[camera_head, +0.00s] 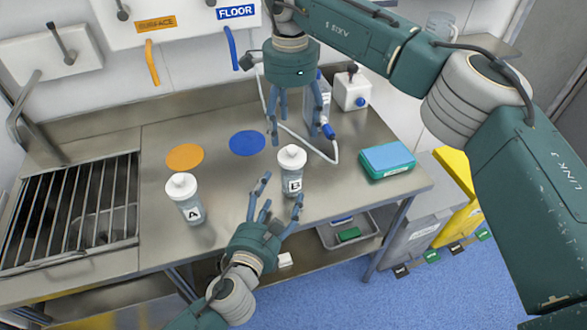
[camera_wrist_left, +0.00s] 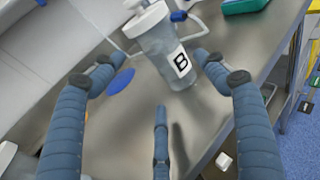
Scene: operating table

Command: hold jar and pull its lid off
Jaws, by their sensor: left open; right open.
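Jar B (camera_head: 291,176) stands upright on the steel table, grey and translucent with a white lid (camera_head: 292,156) on top. It also shows in the left wrist view (camera_wrist_left: 163,50), beyond the fingers. Jar A (camera_head: 187,203), with a white lid (camera_head: 182,186), stands to the left. My left gripper (camera_head: 274,205) is open and empty, in front of jar B, with its fingers pointing at it; its fingers also show in the left wrist view (camera_wrist_left: 165,90). My right gripper (camera_head: 296,115) is open and empty, pointing down above and behind jar B's lid.
An orange disc (camera_head: 185,157) and a blue disc (camera_head: 247,143) lie behind the jars. A green-blue box (camera_head: 387,161) sits at the right. A white device (camera_head: 351,89) and a white hose (camera_head: 318,155) are behind. A slatted grate (camera_head: 75,212) fills the left.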

